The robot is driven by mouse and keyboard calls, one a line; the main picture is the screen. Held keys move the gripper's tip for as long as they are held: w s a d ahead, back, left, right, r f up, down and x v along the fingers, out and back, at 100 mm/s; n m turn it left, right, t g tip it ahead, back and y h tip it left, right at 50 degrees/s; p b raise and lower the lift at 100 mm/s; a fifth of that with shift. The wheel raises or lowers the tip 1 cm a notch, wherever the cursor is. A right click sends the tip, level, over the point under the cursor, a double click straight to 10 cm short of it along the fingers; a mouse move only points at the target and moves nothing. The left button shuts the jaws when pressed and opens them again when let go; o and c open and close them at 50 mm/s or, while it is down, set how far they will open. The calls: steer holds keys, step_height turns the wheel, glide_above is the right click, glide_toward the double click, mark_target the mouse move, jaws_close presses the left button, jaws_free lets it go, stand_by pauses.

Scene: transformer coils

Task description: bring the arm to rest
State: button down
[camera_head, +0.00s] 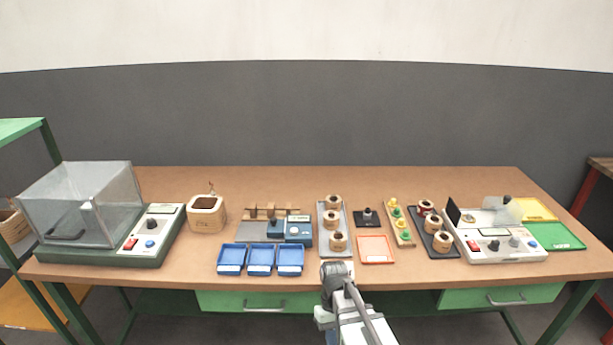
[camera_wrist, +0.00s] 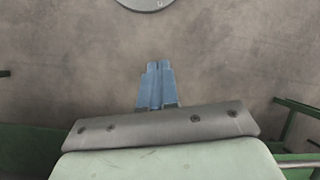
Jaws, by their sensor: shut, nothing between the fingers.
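My arm reaches up from the bottom of the head view to the front edge of the table, in front of the grey tray with wooden coils. In the wrist view my gripper (camera_wrist: 157,72) is shut, with its two blue fingers side by side and nothing between them. It points at a bare grey-brown floor, and no object is near the fingertips. In the head view the fingers are hidden behind my arm's end.
The wooden table (camera_head: 290,180) holds a clear-lidded machine (camera_head: 80,205) at left, three blue trays (camera_head: 261,271), a grey coil tray (camera_head: 348,219), an orange-rimmed tray (camera_head: 375,249), and a white tester (camera_head: 495,250). A green frame (camera_wrist: 298,118) is at right in the wrist view.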

steer(key=s+d+f+m, duration=0.1)
steer(key=s+d+f, duration=0.2)
steer(key=s+f, duration=0.5)
steer(key=s+d+f+m+g, duration=0.1)
steer(key=s+d+f, duration=0.2)
steer(key=s+f, duration=0.6)
steer(key=s+d+f+m, duration=0.1)
steer(key=s+d+f, duration=0.3)
steer(key=s+f, duration=0.4)
steer(key=shift+s+f+m+g, duration=0.3)
steer(key=shift+s+f, duration=0.05)
steer(key=shift+f, duration=0.2)
